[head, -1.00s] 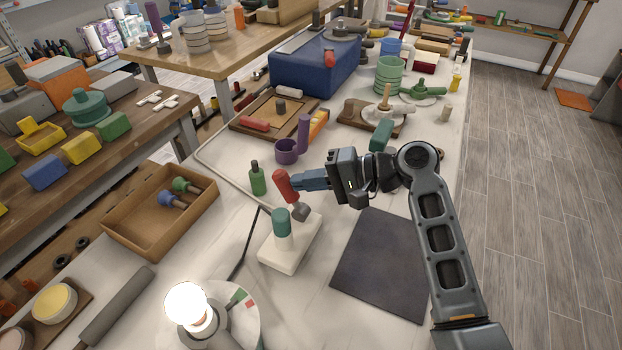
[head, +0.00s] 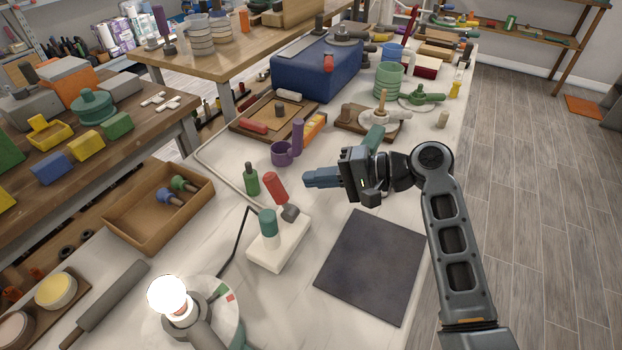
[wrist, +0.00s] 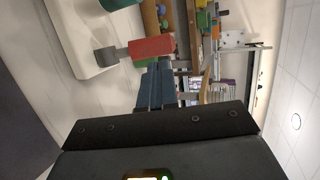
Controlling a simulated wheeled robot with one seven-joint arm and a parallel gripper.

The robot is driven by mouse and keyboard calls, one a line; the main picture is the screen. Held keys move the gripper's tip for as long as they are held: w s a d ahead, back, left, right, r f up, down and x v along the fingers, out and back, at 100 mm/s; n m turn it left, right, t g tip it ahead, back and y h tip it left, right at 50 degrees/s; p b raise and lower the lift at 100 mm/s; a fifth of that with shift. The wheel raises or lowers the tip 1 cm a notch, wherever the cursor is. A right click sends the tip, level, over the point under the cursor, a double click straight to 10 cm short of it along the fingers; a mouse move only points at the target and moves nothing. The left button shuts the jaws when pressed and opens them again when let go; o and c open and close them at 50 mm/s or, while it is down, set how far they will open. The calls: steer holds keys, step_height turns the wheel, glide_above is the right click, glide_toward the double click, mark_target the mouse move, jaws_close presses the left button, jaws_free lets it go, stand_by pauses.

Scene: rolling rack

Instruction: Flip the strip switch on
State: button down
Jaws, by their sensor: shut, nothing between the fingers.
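The strip switch is a white block (head: 285,252) on the table with a red-handled lever (head: 275,187) on a grey pivot (head: 290,213) and a green cylinder (head: 268,222) beside it. The red handle leans up and to the left. My gripper (head: 308,178) is shut and empty, with its blue fingers to the right of the red handle and apart from it in the head view. In the wrist view the fingers (wrist: 157,82) point toward the red handle (wrist: 152,47), which lies just beyond the tips. The grey pivot (wrist: 106,54) also shows there.
A glowing lamp (head: 167,295) stands front left of the switch. A green bottle (head: 252,181) and a purple mug (head: 283,153) stand behind it. A dark mat (head: 370,265) lies to the right.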

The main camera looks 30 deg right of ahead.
steer(key=v, duration=0.8)
steer(key=shift+r+b, duration=0.35)
steer(key=shift+r, duration=0.1)
steer(key=shift+s+d, duration=0.1)
steer(key=shift+d, duration=0.05)
